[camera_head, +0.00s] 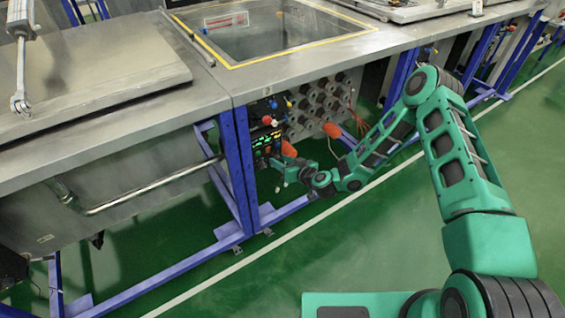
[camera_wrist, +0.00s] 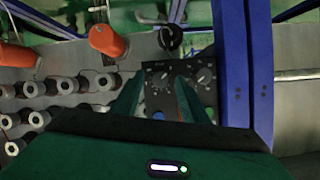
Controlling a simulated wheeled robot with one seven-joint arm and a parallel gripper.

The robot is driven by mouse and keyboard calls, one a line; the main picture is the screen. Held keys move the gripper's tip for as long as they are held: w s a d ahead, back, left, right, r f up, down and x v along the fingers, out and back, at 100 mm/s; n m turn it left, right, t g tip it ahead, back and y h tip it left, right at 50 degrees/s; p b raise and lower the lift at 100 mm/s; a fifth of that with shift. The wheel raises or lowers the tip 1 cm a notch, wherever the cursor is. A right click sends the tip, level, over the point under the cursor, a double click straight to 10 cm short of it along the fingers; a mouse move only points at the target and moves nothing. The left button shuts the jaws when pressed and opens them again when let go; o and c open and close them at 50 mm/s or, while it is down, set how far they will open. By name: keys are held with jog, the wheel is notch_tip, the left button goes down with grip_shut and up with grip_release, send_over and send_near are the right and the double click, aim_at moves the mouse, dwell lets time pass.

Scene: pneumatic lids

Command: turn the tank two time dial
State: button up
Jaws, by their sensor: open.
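The dark control panel (camera_head: 265,141) with lit green displays is on the front of the steel tank bench in the head view. In the wrist view the panel (camera_wrist: 180,86) shows small dials: a left dial (camera_wrist: 160,76) and a right dial (camera_wrist: 205,76). I cannot read their labels, so I cannot tell which is the tank two time dial. My gripper (camera_wrist: 158,88) is open and empty, its two green fingers pointing at the panel and partly covering it. In the head view my gripper (camera_head: 277,163) is just in front of the panel's lower part.
A black rotary knob (camera_wrist: 170,38) is beside the panel. Orange fittings (camera_wrist: 108,41) and rows of round grey ports (camera_wrist: 67,84) are to the left. A blue frame post (camera_wrist: 235,65) stands close to the panel's right.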

jog(key=shift+f, duration=0.1)
grip_shut()
jog(key=shift+w+d, duration=0.1)
